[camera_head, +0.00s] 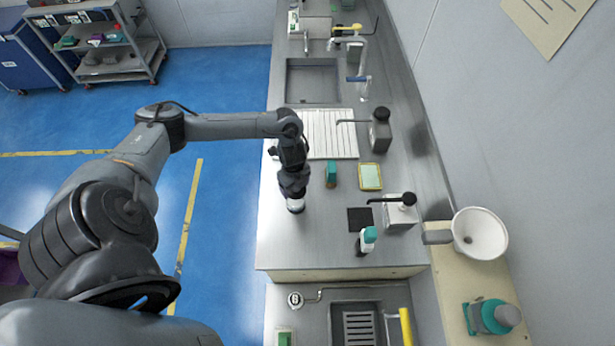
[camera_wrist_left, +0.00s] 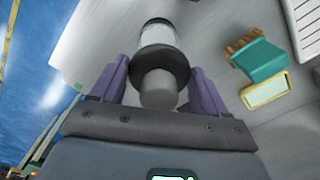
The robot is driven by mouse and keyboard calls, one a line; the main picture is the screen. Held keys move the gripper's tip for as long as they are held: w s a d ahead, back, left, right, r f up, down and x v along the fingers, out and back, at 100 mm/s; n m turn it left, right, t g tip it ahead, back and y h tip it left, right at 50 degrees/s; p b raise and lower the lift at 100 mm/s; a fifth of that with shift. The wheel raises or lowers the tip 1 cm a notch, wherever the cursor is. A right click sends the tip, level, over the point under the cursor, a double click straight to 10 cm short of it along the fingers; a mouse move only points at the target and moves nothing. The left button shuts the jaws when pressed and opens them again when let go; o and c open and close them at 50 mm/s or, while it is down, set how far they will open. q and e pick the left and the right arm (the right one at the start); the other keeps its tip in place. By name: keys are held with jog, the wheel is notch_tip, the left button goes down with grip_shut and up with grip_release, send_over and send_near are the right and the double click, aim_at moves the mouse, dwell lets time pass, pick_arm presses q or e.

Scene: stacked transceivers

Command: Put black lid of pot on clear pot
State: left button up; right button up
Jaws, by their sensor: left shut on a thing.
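My left gripper (camera_head: 294,190) is low over the near left part of the steel counter. In the left wrist view, its purple fingers (camera_wrist_left: 157,76) are shut on the black lid (camera_wrist_left: 163,62), one on each side of it, and the lid's grey knob (camera_wrist_left: 159,90) faces the gripper. The clear pot (camera_wrist_left: 159,32) shows just beyond the lid, and in the head view the pot (camera_head: 296,206) stands below the gripper. The lid is lined up with the pot's end. I cannot tell whether the two touch. My right gripper is not in view.
A green-handled brush (camera_head: 331,174) and a yellow-edged green pad (camera_head: 370,177) lie to the right. Beyond are a white ribbed drainer (camera_head: 334,140) and a sink (camera_head: 313,82). A white bottle with a green cap (camera_head: 366,240) stands near the front. The counter's left edge is close.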

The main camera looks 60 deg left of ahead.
pick_arm(q)
jog(key=shift+s, duration=0.2)
jog(key=shift+f, duration=0.1)
jog(key=shift+a, duration=0.1)
jog(key=shift+p, duration=0.3)
jog(key=shift+f+b, duration=1.6)
jog(key=shift+f, duration=0.8)
jog(key=shift+f+b, duration=0.6)
jog(key=shift+f, duration=0.25)
jog(key=o, duration=1)
jog(key=shift+o, duration=0.2)
